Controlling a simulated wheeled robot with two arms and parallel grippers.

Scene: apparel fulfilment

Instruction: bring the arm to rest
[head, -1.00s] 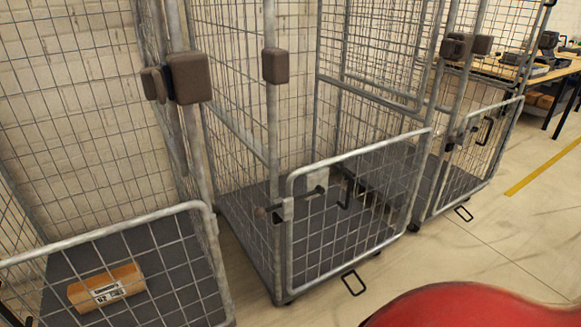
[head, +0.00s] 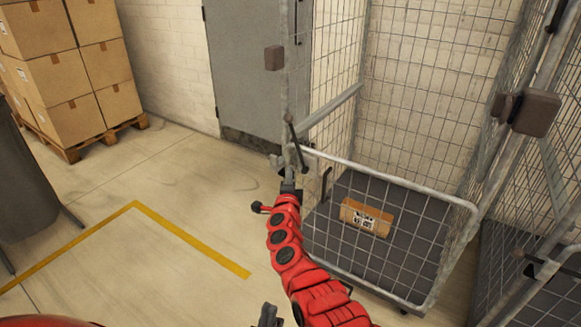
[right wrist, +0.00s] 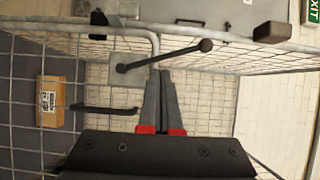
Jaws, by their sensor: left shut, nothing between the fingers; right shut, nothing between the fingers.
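My right arm, red and jointed, reaches up from the bottom of the head view. Its gripper (head: 289,186) is at the corner of a wire cage's low front gate (head: 400,178), beside the latch. In the right wrist view the two grey fingers (right wrist: 158,80) are together with nothing between them. Their tips are near a dark latch bar (right wrist: 165,57) with a round knob; whether they touch it I cannot tell. My left gripper (head: 268,316) is a small dark shape at the bottom edge of the head view, mostly cut off, shut and empty.
A brown labelled parcel (head: 352,216) lies on the cage's dark floor; the right wrist view also shows it (right wrist: 61,101). Another cage (head: 520,265) adjoins at right. Stacked cartons (head: 62,70) stand on a pallet at left. Floor with a yellow line (head: 190,239) is open between.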

